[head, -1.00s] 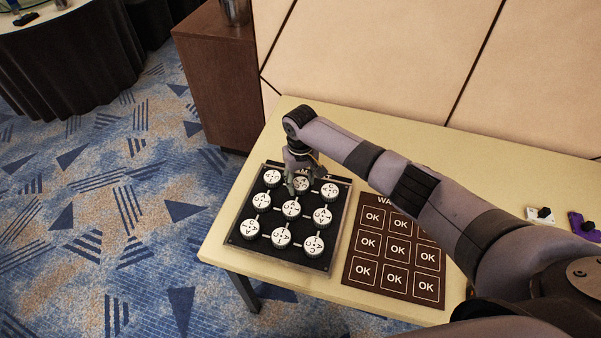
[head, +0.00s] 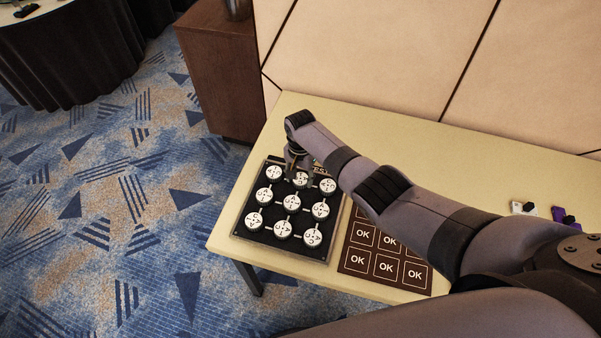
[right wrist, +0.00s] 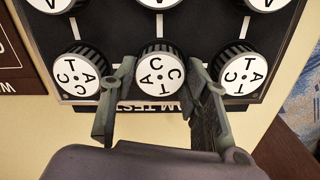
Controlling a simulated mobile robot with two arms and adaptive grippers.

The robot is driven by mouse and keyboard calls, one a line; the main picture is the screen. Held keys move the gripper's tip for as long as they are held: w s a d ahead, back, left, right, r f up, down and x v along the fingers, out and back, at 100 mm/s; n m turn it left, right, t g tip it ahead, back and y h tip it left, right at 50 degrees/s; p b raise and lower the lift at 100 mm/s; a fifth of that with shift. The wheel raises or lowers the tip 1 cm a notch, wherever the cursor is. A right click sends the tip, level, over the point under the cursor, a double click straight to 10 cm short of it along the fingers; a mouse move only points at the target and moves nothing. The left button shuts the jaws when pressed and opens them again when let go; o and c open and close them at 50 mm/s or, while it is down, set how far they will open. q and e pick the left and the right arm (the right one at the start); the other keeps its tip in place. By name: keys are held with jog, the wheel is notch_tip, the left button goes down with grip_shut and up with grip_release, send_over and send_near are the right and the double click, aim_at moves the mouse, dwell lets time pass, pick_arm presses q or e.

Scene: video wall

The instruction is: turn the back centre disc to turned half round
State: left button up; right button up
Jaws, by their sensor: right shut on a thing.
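The back centre disc (head: 302,180) is a white-faced round knob with a dark ribbed rim, in the middle of the back row of a black board (head: 262,238). In the right wrist view the same disc (right wrist: 159,74) shows black letters on its face. My right gripper (head: 299,172) reaches down over it from behind. In the right wrist view its two fingers (right wrist: 160,80) stand on either side of the disc's rim, shut on it. The fingers hide part of the disc in the head view. My left gripper is not in view.
Neighbouring discs stand close on both sides, one at back left (head: 274,172) and one at back right (head: 328,186). A brown card with OK squares (head: 345,262) lies right of the board. White (head: 523,208) and purple (head: 566,217) items lie at the far right of the table (head: 225,228).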

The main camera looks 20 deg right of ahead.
aim_at(301, 178)
jog(key=shift+m+p, duration=0.3)
jog(key=shift+m, duration=0.8)
jog(key=o, duration=1.2)
jog(key=shift+c, duration=0.2)
jog(key=shift+r, duration=0.1)
notch_tip(301, 178, up, 12)
